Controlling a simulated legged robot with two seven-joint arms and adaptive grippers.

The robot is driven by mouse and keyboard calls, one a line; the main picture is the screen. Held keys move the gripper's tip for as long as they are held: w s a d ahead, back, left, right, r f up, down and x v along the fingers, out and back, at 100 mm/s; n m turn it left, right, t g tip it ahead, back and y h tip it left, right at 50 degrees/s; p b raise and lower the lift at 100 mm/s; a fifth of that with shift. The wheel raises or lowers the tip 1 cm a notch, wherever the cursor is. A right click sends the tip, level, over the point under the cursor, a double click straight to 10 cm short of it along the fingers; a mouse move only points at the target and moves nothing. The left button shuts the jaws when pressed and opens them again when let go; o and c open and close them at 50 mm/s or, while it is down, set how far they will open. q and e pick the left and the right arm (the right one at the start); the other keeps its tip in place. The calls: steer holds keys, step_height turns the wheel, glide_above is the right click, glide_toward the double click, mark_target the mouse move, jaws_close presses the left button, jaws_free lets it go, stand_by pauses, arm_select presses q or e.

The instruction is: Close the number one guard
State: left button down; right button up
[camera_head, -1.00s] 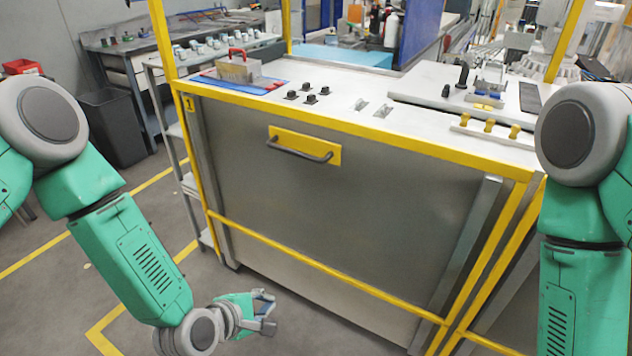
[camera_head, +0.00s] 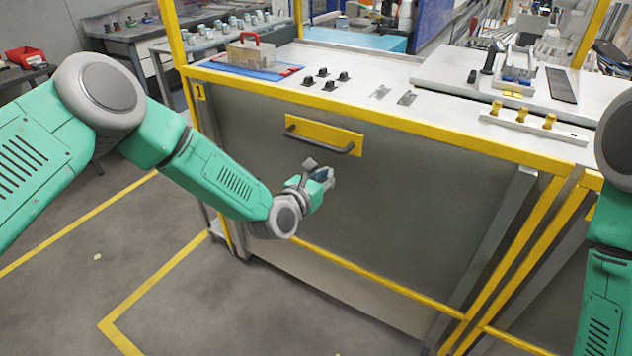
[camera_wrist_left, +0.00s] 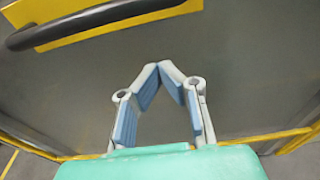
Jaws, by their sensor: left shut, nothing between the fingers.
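The number one guard is a grey panel (camera_head: 420,215) in a yellow frame, with a yellow "1" tag (camera_head: 200,92) at its upper left. A dark bar handle (camera_head: 318,141) on a yellow plate (camera_head: 345,133) sits near the panel's top. My left gripper (camera_head: 325,175) is just below the handle in the head view, in front of the panel and apart from the handle. In the left wrist view, its fingertips (camera_wrist_left: 160,68) meet with nothing between them, and the handle (camera_wrist_left: 75,22) shows at the upper left. My right gripper is out of view; only part of that arm shows.
The worktop above the panel holds a clear box with a red handle (camera_head: 250,52), black knobs (camera_head: 327,79) and yellow-topped pegs (camera_head: 522,113). A yellow rail (camera_head: 380,284) crosses the lower panel. The floor in front (camera_head: 240,310) is clear.

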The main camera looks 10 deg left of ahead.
mark_target(330, 158)
arm_select(q)
steer(key=x, duration=0.3)
steer(key=r, duration=0.2)
steer(key=s+a+r+p, duration=0.1)
steer(key=r, duration=0.1)
steer(key=shift+w+d, duration=0.1)
steer(key=shift+d, duration=0.2)
